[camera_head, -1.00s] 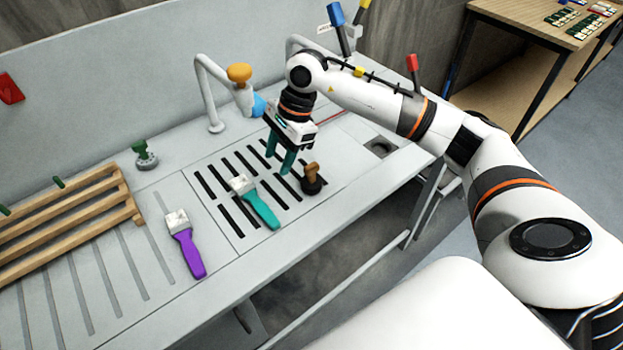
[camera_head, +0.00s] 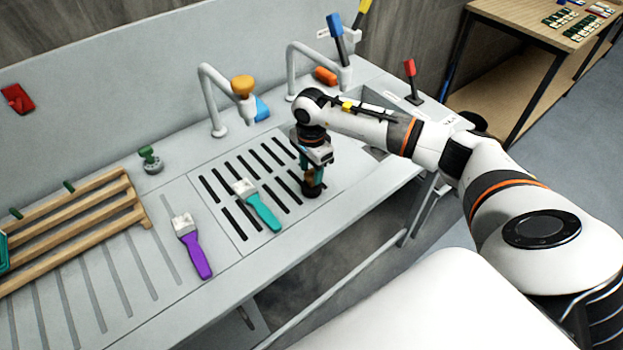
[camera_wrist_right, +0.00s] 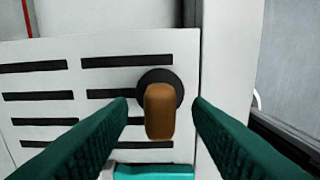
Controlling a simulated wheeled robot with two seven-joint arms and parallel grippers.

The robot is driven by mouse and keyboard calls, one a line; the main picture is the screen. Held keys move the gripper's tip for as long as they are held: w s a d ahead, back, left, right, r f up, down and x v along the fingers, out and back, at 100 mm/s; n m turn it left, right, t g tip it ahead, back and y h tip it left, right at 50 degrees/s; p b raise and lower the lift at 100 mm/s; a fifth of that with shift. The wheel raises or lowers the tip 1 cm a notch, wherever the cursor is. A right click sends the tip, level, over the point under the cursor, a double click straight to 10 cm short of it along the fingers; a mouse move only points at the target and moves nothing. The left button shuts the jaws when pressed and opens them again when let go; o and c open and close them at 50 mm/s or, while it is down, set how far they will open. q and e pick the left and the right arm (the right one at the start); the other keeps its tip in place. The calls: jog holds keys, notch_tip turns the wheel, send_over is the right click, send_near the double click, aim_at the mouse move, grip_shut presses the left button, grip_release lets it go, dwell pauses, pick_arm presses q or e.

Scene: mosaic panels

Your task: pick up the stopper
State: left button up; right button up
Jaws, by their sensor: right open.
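The stopper (camera_head: 312,191) has a brown handle and a round black base. It stands upright near the right end of the slotted drain panel (camera_head: 232,229). In the right wrist view the brown handle (camera_wrist_right: 160,112) rises between my two green fingers. My right gripper (camera_head: 313,176) is open around the stopper in the head view, one finger on each side. In the right wrist view my gripper (camera_wrist_right: 161,101) shows gaps between both fingers and the handle. The fingers hide part of the handle in the head view.
A teal-handled brush (camera_head: 264,212) lies left of the stopper, and a purple-handled brush (camera_head: 196,255) lies farther left. A wooden rack (camera_head: 80,225) and a green-topped fitting (camera_head: 151,160) are at the left. A bent tap (camera_head: 208,95) stands behind.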

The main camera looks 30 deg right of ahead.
notch_tip(320, 180, down, 2)
jog(key=shift+f, duration=0.1)
jog(key=shift+c, duration=0.2)
grip_shut()
